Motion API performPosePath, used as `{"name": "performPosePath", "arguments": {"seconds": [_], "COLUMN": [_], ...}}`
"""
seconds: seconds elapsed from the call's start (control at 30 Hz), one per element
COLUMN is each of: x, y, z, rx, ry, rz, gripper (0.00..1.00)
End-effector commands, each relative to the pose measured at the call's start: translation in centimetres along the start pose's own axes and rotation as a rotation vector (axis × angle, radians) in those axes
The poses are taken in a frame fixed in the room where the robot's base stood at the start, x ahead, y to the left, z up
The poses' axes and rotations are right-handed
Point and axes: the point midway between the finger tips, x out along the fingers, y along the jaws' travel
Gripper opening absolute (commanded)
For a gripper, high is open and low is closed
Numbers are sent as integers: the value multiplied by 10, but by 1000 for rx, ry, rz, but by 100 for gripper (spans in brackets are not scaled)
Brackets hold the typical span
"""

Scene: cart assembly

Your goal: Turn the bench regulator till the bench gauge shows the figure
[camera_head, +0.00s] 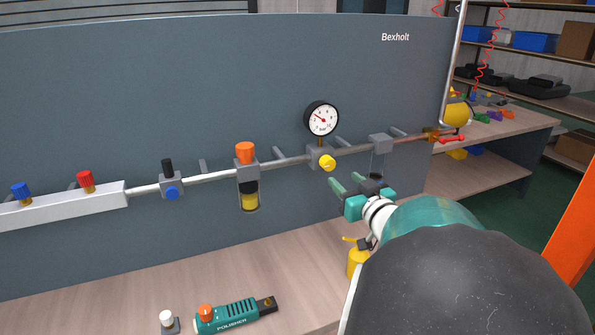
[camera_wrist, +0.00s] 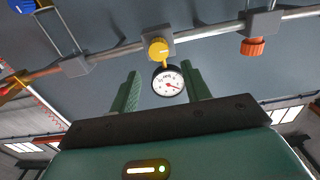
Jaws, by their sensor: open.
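The bench gauge (camera_head: 322,118) is a round white dial with a black rim and a red needle, which points up and left in the head view. Its figures are too small to read surely. It stands on a grey block with a yellow knob (camera_head: 327,163). Left of it on the pipe is a unit with an orange knob (camera_head: 246,152) and a yellow-filled bowl. No label shows which is the regulator. My gripper (camera_head: 351,186) is open and empty, below and right of the yellow knob. In the wrist view the gauge (camera_wrist: 168,83) appears between the fingers, with the yellow knob (camera_wrist: 158,48) beyond.
A pipe runs along the grey panel (camera_head: 130,80), with a blue-knobbed valve (camera_head: 172,192) and a white manifold (camera_head: 60,208) at left. A green polisher (camera_head: 235,314) lies on the bench. A yellow bottle (camera_head: 358,262) stands close below my arm.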

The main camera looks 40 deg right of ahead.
Motion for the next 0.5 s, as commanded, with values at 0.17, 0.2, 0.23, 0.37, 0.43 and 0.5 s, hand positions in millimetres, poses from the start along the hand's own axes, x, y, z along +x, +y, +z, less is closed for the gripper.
{"name": "performPosePath", "arguments": {"seconds": [0.17,0.2,0.23,0.37,0.43,0.5], "x": [18,24,28,46,56,65], "y": [3,3,3,3,2,2], "z": [1,1,0,0,1,1], "rx": [0,1,1,0,1,1], "ry": [-1,-1,-1,-1,-1,-1], "rz": [-2,-2,-2,-2,-2,-1], "gripper": [47,47,47,47,47,47]}}
